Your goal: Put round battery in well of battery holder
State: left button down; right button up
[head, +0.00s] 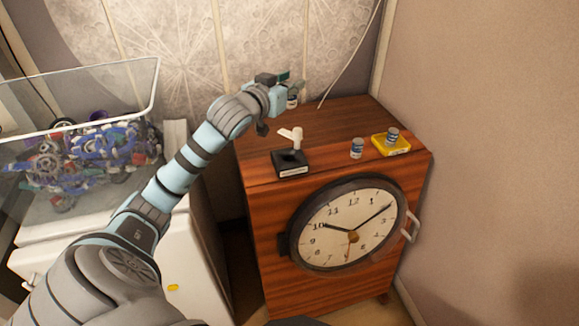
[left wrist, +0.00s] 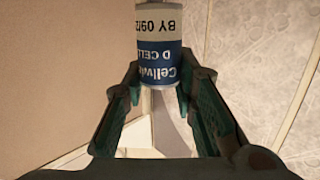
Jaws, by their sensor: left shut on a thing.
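My left gripper (head: 288,86) is shut on a round battery, high over the back left of the wooden cabinet. The held battery (head: 292,101) shows just below the fingers in the head view. In the left wrist view the held battery (left wrist: 160,48) has a blue and white label reading "D CELL", and sits between the green fingertips (left wrist: 163,84). The yellow battery holder (head: 402,149) lies on the cabinet top at the right, with one battery (head: 392,136) standing in it. Another blue and white battery (head: 357,148) stands upright just left of the holder. My right gripper is not in view.
The wooden cabinet (head: 330,122) has a large clock (head: 348,222) on its front. A black block with a white piece (head: 291,163) stands at its front left. A clear bin (head: 75,80) of colourful parts is at the left. The cabinet top's back middle is clear.

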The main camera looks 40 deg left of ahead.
aim_at(296, 143)
pick_arm(q)
jog(key=f, duration=0.1)
jog(key=f+b, duration=0.1)
jog(key=f, duration=0.3)
jog(key=shift+s, duration=0.25)
jog(key=f+b, duration=0.2)
jog(key=f, duration=0.5)
jog(key=f+b, duration=0.2)
jog(key=f, duration=0.5)
jog(key=shift+w+f, duration=0.2)
jog(key=shift+f, duration=0.2)
jog(key=shift+r, duration=0.1)
jog(key=c, duration=1.3)
grip_release()
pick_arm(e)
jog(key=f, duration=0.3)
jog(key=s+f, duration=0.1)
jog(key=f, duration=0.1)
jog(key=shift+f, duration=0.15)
pick_arm(q)
jog(key=p+v, duration=0.3)
jog(key=v, duration=0.9)
jog(key=shift+r, duration=0.15)
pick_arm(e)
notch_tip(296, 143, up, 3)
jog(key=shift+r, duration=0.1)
